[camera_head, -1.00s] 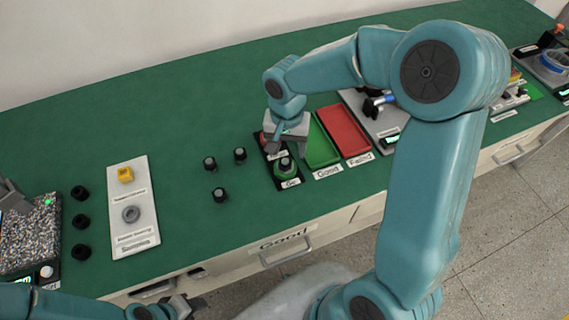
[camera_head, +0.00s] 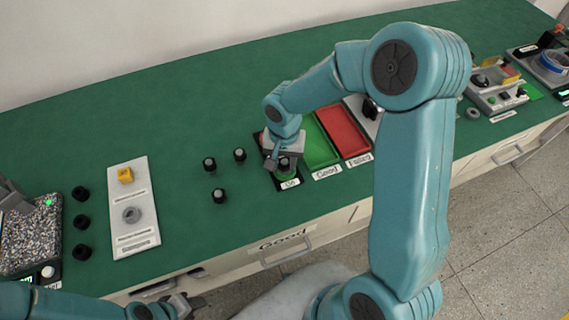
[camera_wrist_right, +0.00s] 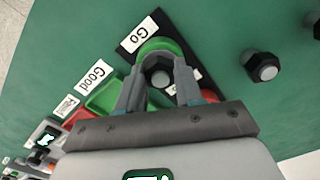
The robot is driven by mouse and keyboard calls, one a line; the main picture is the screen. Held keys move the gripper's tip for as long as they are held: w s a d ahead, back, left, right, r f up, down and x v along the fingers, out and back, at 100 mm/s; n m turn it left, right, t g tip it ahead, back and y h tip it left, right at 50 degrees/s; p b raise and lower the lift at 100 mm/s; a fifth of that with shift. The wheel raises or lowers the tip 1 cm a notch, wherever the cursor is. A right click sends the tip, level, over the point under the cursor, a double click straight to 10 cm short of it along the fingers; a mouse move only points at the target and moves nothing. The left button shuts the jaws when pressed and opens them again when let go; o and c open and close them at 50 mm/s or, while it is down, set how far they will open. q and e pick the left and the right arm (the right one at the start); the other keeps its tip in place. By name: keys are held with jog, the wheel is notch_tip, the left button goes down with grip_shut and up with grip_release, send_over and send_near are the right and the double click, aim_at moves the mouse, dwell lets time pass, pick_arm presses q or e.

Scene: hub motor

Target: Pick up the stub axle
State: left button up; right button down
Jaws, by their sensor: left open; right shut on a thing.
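A stub axle, dark with a light tip, stands upright in the round green Go gauge (camera_head: 289,181); it shows in the right wrist view (camera_wrist_right: 158,72), with the green ring (camera_wrist_right: 160,46) around it. My right gripper (camera_head: 284,163) is over the gauge, and in the right wrist view its two fingers (camera_wrist_right: 160,78) are closed on either side of this axle. Several similar dark axles with light tips stand loose on the green table to its left, one of them here (camera_head: 219,195). My left gripper (camera_head: 186,305) is open and empty at the bottom, in front of the table edge.
A green Good tray (camera_head: 321,152) and a red Failed tray (camera_head: 345,132) lie right of the gauge. A white board (camera_head: 134,190) with a yellow block and grey ring lies left, beside black rings (camera_head: 82,221) and a speckled bin (camera_head: 30,240). The table's middle back is clear.

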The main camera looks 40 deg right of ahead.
aim_at(284, 163)
notch_tip(284, 163, up, 21)
jog(key=shift+f+p, duration=0.2)
jog(key=shift+p, duration=0.25)
